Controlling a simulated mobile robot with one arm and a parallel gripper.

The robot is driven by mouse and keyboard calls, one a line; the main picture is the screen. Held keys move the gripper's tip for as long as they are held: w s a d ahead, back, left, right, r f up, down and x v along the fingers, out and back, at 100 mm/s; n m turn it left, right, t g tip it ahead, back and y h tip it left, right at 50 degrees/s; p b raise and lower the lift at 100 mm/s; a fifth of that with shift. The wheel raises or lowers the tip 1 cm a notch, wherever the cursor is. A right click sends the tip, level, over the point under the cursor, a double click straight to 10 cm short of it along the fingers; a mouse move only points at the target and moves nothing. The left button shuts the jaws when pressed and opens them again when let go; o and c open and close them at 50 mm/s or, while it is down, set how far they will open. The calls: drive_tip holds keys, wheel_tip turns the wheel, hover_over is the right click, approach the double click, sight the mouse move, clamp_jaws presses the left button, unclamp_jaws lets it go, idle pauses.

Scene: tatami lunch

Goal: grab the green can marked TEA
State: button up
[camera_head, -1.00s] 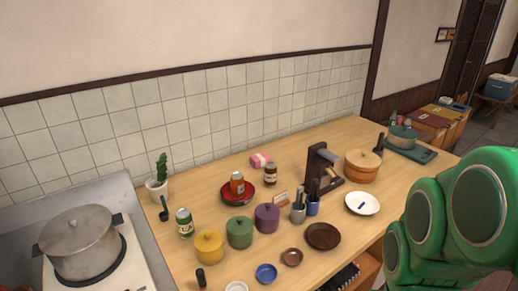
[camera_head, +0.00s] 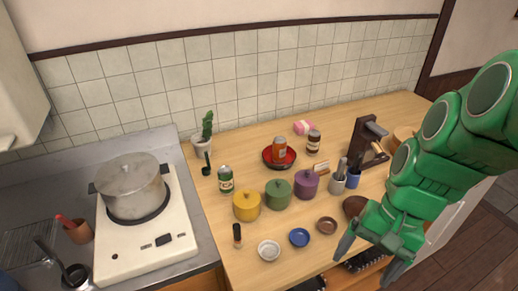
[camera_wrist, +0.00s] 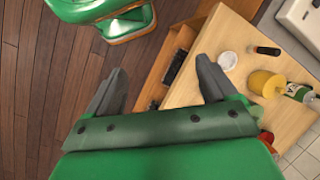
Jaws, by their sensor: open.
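The green can (camera_head: 225,179) with a white label stands upright on the wooden counter, left of centre in the head view, behind the yellow pot (camera_head: 246,206). The can also shows at the right edge of the wrist view (camera_wrist: 298,92), where its label lettering is partly readable. My gripper (camera_head: 368,257) is at the counter's front edge, to the right of the can and well apart from it. Its two dark fingers are spread with nothing between them, as the wrist view also shows (camera_wrist: 160,88).
Green (camera_head: 278,194) and purple (camera_head: 306,184) pots stand right of the yellow one. A dark bottle (camera_head: 237,236) and small dishes, one blue (camera_head: 299,237), lie in front. A cactus (camera_head: 206,131) stands behind the can. A stove with a steel pot (camera_head: 131,187) is at left.

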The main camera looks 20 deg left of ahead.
drive_tip(key=w+a+m+g+y, duration=0.2)
drive_tip(key=w+a+y, duration=0.1)
drive_tip(key=w+a, duration=0.85)
drive_tip(key=m+g+y, duration=0.2)
drive_tip(key=m+y, duration=0.4)
drive_tip(key=m, duration=0.2)
approach(225, 174)
wheel_tip(225, 174, down, 4)
drive_tip(key=a, duration=0.2)
drive_tip(key=shift+s+a+f, duration=0.1)
drive_tip(key=shift+a+f, duration=0.2)
drive_tip(key=shift+a, duration=0.3)
drive_tip(key=shift+s+a+f, duration=0.1)
drive_tip(key=shift+a+f, duration=0.15)
drive_tip(key=shift+a, duration=0.4)
drive_tip(key=shift+a+r+x, duration=0.1)
drive_tip(key=shift+r+x, duration=0.05)
drive_tip(key=shift+x, duration=0.7)
drive_tip(key=shift+a+r+x, duration=0.1)
drive_tip(key=shift+r+x, duration=0.05)
drive_tip(key=shift+x, duration=0.7)
drive_tip(key=shift+r+x, duration=0.15)
drive_tip(key=shift+x, duration=0.7)
drive_tip(key=shift+c, duration=0.2)
drive_tip(key=c, duration=1)
